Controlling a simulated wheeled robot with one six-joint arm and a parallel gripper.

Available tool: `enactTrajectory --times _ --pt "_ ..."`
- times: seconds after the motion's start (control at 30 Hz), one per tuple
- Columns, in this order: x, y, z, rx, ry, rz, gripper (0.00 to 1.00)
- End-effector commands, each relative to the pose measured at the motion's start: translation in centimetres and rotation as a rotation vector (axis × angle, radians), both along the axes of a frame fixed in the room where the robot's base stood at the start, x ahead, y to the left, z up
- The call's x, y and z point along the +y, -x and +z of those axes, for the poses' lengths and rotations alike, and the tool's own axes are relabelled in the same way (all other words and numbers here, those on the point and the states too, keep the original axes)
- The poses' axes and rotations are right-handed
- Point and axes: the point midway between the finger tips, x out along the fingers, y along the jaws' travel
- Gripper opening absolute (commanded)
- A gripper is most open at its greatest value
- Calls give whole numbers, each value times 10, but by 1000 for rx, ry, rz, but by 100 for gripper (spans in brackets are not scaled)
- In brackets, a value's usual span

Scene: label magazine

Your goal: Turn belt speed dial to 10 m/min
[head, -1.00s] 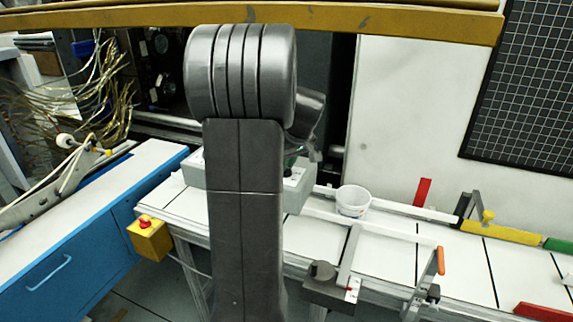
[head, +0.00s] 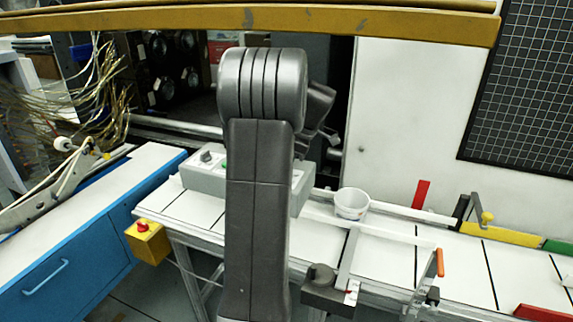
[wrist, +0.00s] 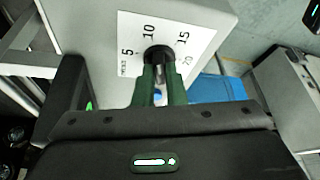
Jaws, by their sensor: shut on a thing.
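The belt speed dial (wrist: 158,52) is a dark round knob on a white scale plate (wrist: 126,30) in the wrist view. The plate reads 5, 10, 15 and 20 around the knob. My gripper (wrist: 160,72) has its green-padded fingers shut on the knob, reaching in from below in that view. The fingers cover most of the knob, and I cannot tell which mark its pointer faces. In the head view the grey control box (head: 205,178) stands on the conveyor, partly behind my arm. My gripper and the dial are hidden there.
A black knob (head: 207,156) sits on the box's left part. A white cup (head: 352,203) stands on the conveyor (head: 390,238) to the right. A yellow emergency-stop box (head: 148,242) hangs at its left end. A yellow beam (head: 250,18) crosses the top.

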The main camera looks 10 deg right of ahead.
Motion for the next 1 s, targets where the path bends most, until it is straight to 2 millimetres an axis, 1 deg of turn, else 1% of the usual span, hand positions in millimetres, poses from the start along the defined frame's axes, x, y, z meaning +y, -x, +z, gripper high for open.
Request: enactTrajectory --times 0.2,0.4,0.93,0.97,1.0 --pt "-1 -2 1 -2 3 121 0" --pt "-1 -2 1 -2 4 182 0" --pt "-1 -2 1 -2 3 205 0" --pt "-1 -2 1 -2 3 205 13" --pt "-1 -2 1 -2 3 205 21"
